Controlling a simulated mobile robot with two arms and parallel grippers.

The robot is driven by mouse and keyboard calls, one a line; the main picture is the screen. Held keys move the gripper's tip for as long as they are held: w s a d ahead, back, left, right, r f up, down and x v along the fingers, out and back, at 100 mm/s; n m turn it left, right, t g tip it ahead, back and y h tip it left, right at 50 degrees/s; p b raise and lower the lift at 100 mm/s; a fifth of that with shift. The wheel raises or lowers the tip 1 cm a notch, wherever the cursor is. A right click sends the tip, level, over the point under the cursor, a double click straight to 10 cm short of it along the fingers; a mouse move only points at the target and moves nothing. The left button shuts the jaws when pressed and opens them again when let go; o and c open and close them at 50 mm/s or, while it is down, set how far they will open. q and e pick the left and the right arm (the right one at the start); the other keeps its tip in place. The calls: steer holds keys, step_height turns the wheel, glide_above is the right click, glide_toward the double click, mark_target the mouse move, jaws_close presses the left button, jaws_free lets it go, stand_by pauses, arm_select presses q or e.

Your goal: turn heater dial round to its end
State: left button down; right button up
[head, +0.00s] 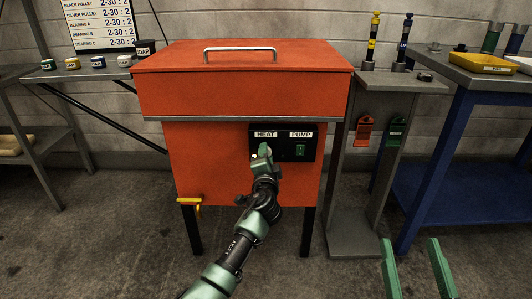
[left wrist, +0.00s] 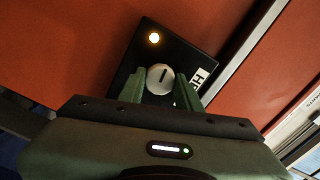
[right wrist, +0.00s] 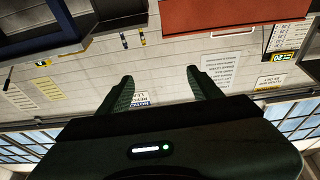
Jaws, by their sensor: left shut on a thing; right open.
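The heater dial (left wrist: 160,79) is a round pale knob with a dark slot line, on a black control panel (head: 284,160). In the left wrist view it sits between the green fingers of my left gripper (left wrist: 160,92). In the head view my left gripper (head: 262,154) is at the panel below the HEAT label (head: 266,134) and hides the dial. It is shut on the dial. My right gripper (head: 415,266) is open and empty at the lower right, away from the tank; it also shows in the right wrist view (right wrist: 160,88).
The panel is on the front of an orange tank (head: 240,97) with a handled lid. A lit round lamp (left wrist: 154,38) and a green PUMP switch (head: 300,150) share the panel. A yellow valve handle (head: 189,201) sticks out lower left. A grey stand (head: 354,245) and blue bench (head: 470,195) are right.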

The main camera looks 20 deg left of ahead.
arm_select(q)
steer(key=shift+m, duration=0.8)
arm_select(e)
steer(key=shift+w+d+f+g, duration=0.15)
steer(key=shift+f+g, duration=0.3)
steer(key=shift+f, duration=0.3)
steer(key=shift+w+a+f+g, duration=0.15)
steer(key=shift+f+g, duration=0.3)
steer(key=shift+f, duration=0.3)
steer(key=shift+d, duration=0.1)
arm_select(q)
steer(key=c, duration=1)
jaws_free()
steer(key=p+v, duration=0.2)
steer(key=v, duration=0.5)
steer(key=shift+s+p, duration=0.35)
arm_select(e)
step_height(320, 180, down, 10)
steer(key=s+d+g+h, duration=0.2)
steer(key=g, duration=0.3)
steer(key=shift+g, duration=0.4)
arm_select(q)
steer(key=shift+s+d, duration=0.1)
